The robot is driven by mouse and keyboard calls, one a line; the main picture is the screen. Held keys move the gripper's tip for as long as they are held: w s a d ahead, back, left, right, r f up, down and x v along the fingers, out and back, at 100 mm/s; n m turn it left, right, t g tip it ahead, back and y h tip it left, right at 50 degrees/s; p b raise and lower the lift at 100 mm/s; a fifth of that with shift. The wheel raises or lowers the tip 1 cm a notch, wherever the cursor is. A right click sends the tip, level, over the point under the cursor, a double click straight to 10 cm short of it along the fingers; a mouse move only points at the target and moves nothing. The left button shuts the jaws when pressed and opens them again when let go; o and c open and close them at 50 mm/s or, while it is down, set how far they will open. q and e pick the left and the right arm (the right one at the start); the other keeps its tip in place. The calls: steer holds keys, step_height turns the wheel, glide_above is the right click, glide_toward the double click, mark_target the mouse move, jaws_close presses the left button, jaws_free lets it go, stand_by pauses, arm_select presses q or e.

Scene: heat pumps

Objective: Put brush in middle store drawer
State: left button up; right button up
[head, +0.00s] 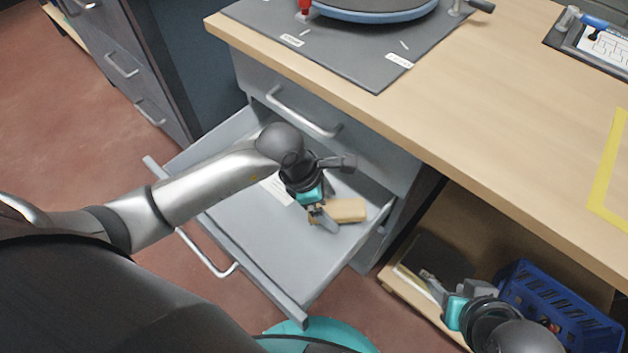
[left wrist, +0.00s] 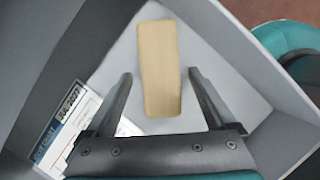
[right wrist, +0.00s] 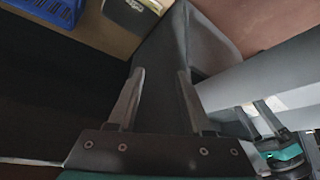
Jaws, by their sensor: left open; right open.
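The brush (head: 346,211), a tan wooden block, lies on the floor of the open grey drawer (head: 225,228), below a closed drawer (head: 290,98). My left gripper (head: 322,217) reaches into the drawer beside the brush and is open. In the left wrist view the brush (left wrist: 160,68) lies ahead, its near end between the spread fingers (left wrist: 160,85), with gaps on both sides. No bristles show. My right gripper (head: 437,287) is open and empty near the low shelf under the table. In the right wrist view its fingers (right wrist: 157,90) stand apart.
A printed label sheet (left wrist: 70,125) lies in the drawer. A blue crate (head: 560,300) stands on the low wooden shelf (head: 400,280) at right. The wooden tabletop (head: 480,110) carries a grey mat (head: 370,50). A teal round object (head: 320,338) is on the floor by the drawer front.

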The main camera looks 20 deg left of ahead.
arm_select(q)
steer(key=shift+p+v, duration=0.4)
steer(key=shift+v, duration=0.7)
steer(key=p+v, duration=0.3)
steer(key=v, duration=0.4)
steer(key=shift+r, duration=0.15)
steer(key=shift+a+r, duration=0.15)
steer(key=shift+r, duration=0.35)
arm_select(e)
step_height(320, 180, down, 8)
steer(key=s+d+g, duration=0.1)
steer(key=s+g, duration=0.1)
steer(key=shift+d+g+h, duration=0.15)
steer(key=shift+g+h, duration=0.15)
arm_select(q)
steer(key=shift+s, duration=0.1)
